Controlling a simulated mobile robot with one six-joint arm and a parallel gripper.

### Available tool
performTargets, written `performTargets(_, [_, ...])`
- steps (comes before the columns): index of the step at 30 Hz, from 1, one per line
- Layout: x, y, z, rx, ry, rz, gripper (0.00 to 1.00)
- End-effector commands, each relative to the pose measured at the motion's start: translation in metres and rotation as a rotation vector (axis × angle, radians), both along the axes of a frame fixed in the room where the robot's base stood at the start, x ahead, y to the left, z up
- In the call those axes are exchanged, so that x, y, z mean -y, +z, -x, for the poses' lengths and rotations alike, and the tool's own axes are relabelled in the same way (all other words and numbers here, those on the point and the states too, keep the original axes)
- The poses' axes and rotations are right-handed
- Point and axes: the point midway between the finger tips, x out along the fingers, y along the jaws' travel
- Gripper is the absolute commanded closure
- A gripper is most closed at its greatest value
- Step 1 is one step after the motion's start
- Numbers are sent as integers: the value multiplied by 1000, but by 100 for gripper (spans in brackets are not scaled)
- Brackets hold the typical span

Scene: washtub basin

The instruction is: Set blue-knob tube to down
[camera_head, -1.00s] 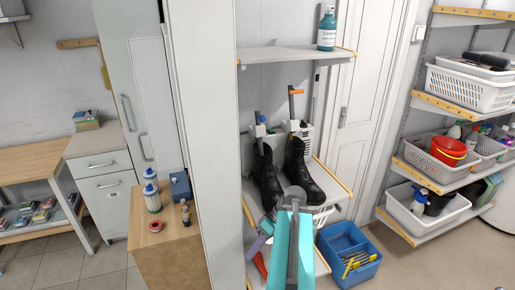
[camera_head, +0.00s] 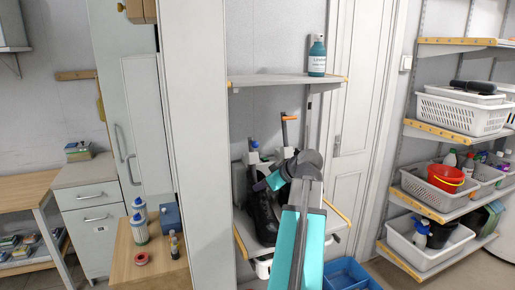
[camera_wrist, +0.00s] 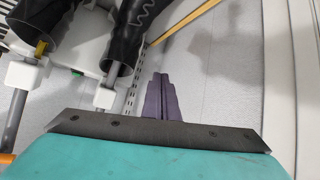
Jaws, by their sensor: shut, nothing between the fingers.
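The blue-knob tube (camera_head: 254,145) stands at the left of a boot dryer on the middle shelf, its blue top above a white block. The orange-knob tube (camera_head: 285,130) stands to its right and reaches higher. Dark boots (camera_head: 262,217) sit around the tubes; my arm hides much of the right one. My gripper (camera_head: 260,186) is in front of the boots, below and slightly right of the blue knob, with purple fingers shut and empty, pointing left. In the wrist view the fingers (camera_wrist: 160,78) are together and apart from the boots and tubes. The blue knob is not visible there.
An upper shelf (camera_head: 270,80) with a teal bottle (camera_head: 317,56) hangs above the dryer. A tall white panel (camera_head: 195,150) closes the left side. A blue crate (camera_head: 345,275) stands below right. Shelves with white baskets (camera_head: 465,115) are farther right.

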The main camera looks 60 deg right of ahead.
Motion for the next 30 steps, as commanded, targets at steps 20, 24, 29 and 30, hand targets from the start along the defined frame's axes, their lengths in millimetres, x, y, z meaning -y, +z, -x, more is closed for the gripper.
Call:
performTargets(20, [53,186,15,359,-162,332,100])
performTargets(24, [53,188,16,361,-165,334,100])
performTargets(29, [53,188,16,360,-165,333,100])
performTargets(30, [53,188,16,360,-165,333,100])
